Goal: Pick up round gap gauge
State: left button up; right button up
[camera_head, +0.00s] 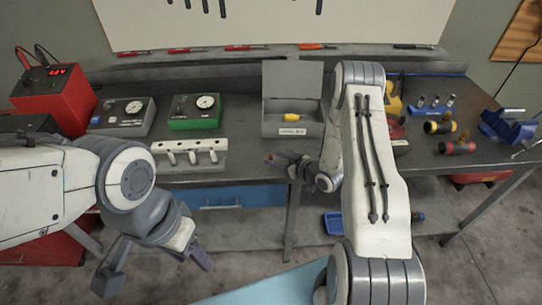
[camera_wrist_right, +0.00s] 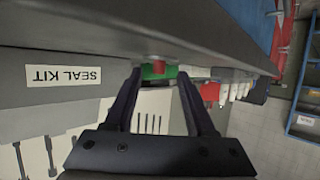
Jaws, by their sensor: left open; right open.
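I cannot surely single out the round gap gauge. Two boxes with round dials stand on the bench in the head view: a grey one (camera_head: 122,117) and a green one (camera_head: 195,112). My right gripper (camera_head: 278,160) is at the bench's front edge, in front of the grey seal kit box, pointing left. In the right wrist view its fingers (camera_wrist_right: 159,74) are apart with nothing held; a green shape (camera_wrist_right: 158,71) shows beyond them. My left gripper (camera_head: 155,268) is open and empty, low in front of the bench.
The open grey box (camera_head: 274,118) holds a yellow item (camera_head: 292,119). Its SEAL KIT label (camera_wrist_right: 63,76) shows upside down in the wrist view. A pale rack (camera_head: 190,156) with several white rollers sits at the front edge. A red power supply (camera_head: 55,98) is left; screwdrivers (camera_head: 457,147) lie right.

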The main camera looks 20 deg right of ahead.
jog(key=shift+x, duration=0.9)
jog(key=shift+d, duration=0.1)
grip_shut()
